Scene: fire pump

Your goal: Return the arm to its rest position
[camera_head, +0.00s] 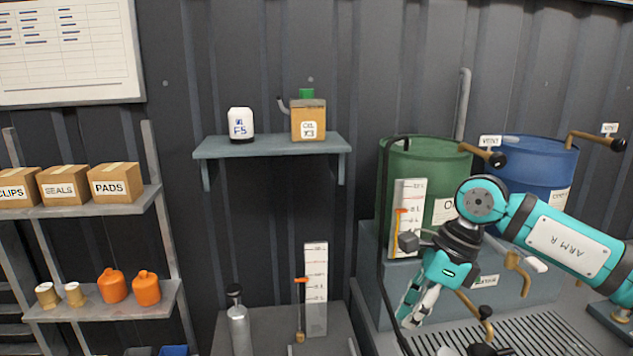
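My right arm, teal and marked "ARM R", comes in from the right edge. Its gripper (412,318) points down and slightly left, in front of the grey stand below the green drum (408,160). The fingers look close together, but I cannot tell whether they are open or shut. I see no object between them. The wrist covers part of the drum fronts and the stand. My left arm and gripper are not in view.
A blue drum (535,165) stands right of the green one, with brass taps nearby. A gauge board (410,190) is close behind the gripper. A wall shelf (270,147) holds a white container (240,125) and a box (308,122). A slatted grate (540,335) lies lower right.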

